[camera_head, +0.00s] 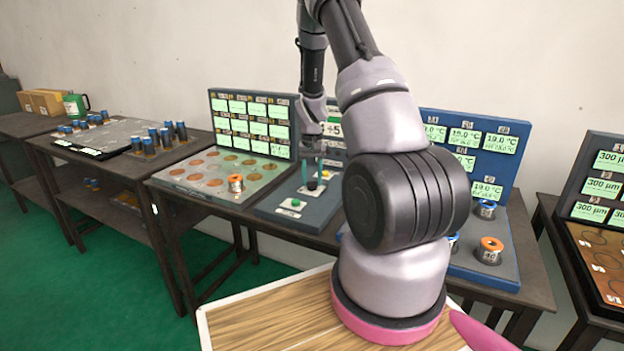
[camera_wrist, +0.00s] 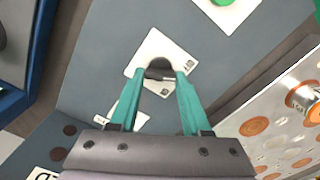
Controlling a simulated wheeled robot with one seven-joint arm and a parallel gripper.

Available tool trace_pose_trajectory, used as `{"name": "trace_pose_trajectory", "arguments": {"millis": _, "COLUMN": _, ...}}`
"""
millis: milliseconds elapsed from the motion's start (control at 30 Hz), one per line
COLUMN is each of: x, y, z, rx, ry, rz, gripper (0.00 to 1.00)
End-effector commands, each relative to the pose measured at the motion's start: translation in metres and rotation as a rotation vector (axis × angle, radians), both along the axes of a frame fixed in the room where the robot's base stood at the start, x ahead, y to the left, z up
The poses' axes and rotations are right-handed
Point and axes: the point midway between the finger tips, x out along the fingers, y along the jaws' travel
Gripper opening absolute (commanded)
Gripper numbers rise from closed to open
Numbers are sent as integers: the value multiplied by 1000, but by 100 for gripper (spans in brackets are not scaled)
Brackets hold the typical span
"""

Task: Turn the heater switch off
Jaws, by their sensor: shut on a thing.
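A black rotary knob (camera_head: 312,185) sits on a white plate on the grey-blue control panel in the head view. In the wrist view, the dark knob (camera_wrist: 158,66) shows between the teal fingertips, over its white label plate (camera_wrist: 151,46). I take it for the heater switch, but its label is too small to read. My gripper (camera_head: 312,178) points down over the plate, its two teal fingers on either side of the knob. It also shows in the wrist view (camera_wrist: 160,76), shut on the knob. The fingertips partly hide the knob's sides and its setting cannot be read.
A green button (camera_head: 296,202) on a white plate sits in front of the knob. A display panel (camera_head: 253,125) stands behind a metal plate (camera_head: 215,181) with copper discs, to the left. Orange-topped spool (camera_head: 489,251) and temperature displays (camera_head: 490,138) are to the right.

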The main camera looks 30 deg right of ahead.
Motion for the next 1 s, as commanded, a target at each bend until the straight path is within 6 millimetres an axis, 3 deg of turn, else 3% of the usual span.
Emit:
{"name": "trace_pose_trajectory", "arguments": {"millis": 33, "x": 0, "y": 0, "z": 0, "rx": 0, "ry": 0, "rz": 2, "gripper": 59}}
{"name": "trace_pose_trajectory", "arguments": {"millis": 100, "x": 0, "y": 0, "z": 0, "rx": 0, "ry": 0, "rz": 1, "gripper": 78}}
{"name": "trace_pose_trajectory", "arguments": {"millis": 467, "x": 0, "y": 0, "z": 4, "rx": 0, "ry": -1, "rz": 0, "gripper": 78}}
{"name": "trace_pose_trajectory", "arguments": {"millis": 1000, "x": 1, "y": 0, "z": 96, "rx": -1, "ry": -3, "rz": 2, "gripper": 78}}
